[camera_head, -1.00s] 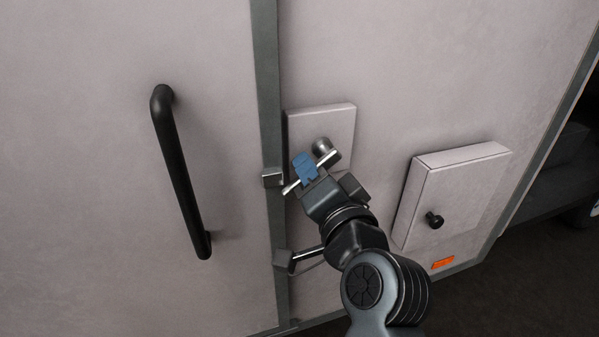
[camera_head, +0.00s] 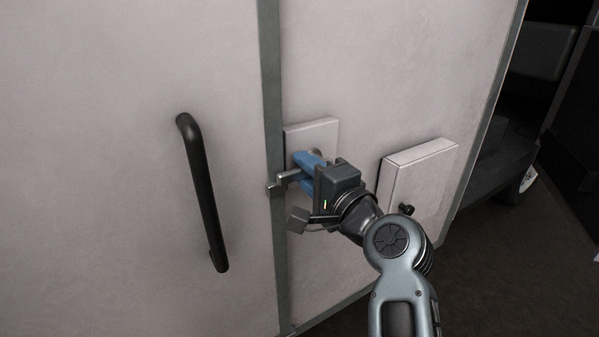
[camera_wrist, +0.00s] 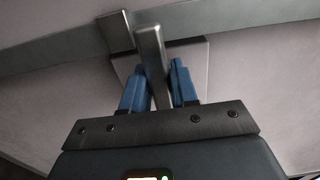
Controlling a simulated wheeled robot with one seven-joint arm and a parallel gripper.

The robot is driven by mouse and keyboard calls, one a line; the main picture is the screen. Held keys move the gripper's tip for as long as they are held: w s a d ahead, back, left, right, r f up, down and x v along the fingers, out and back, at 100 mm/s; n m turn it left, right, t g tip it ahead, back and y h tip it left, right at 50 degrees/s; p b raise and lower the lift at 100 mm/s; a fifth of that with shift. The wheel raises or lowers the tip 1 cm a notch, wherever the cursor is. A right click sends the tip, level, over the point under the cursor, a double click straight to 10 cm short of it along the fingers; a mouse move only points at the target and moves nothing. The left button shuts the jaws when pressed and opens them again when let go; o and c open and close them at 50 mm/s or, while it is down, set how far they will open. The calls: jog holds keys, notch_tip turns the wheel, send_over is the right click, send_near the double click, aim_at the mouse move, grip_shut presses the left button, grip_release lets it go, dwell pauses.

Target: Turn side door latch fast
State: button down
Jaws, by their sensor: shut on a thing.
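The side door latch has a metal lever (camera_head: 289,175) on a pale square plate (camera_head: 318,128) right of the grey door frame strip. The lever points left toward a small metal catch block (camera_head: 275,189) on the strip. In the wrist view the lever (camera_wrist: 151,50) stands between the blue fingers, and its tip is close beside the catch block (camera_wrist: 115,32). I cannot tell whether it is seated there. My gripper (camera_head: 306,170) is shut on the lever; it also shows in the wrist view (camera_wrist: 159,82). The fingers partly hide the lever's pivot.
A black door handle (camera_head: 203,195) stands out on the left panel. A pale box (camera_head: 418,180) with a black knob (camera_head: 406,209) is mounted right of my arm. A small block (camera_head: 298,219) sits below the latch. Dark floor lies at the right.

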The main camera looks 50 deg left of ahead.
jog(key=shift+w, duration=0.1)
dwell(0.3)
jog(key=c, duration=1)
grip_release()
jog(key=shift+o, duration=0.2)
jog(key=d+b, duration=0.1)
jog(key=d, duration=0.6)
jog(key=shift+s+d, duration=0.35)
jog(key=shift+d, duration=0.05)
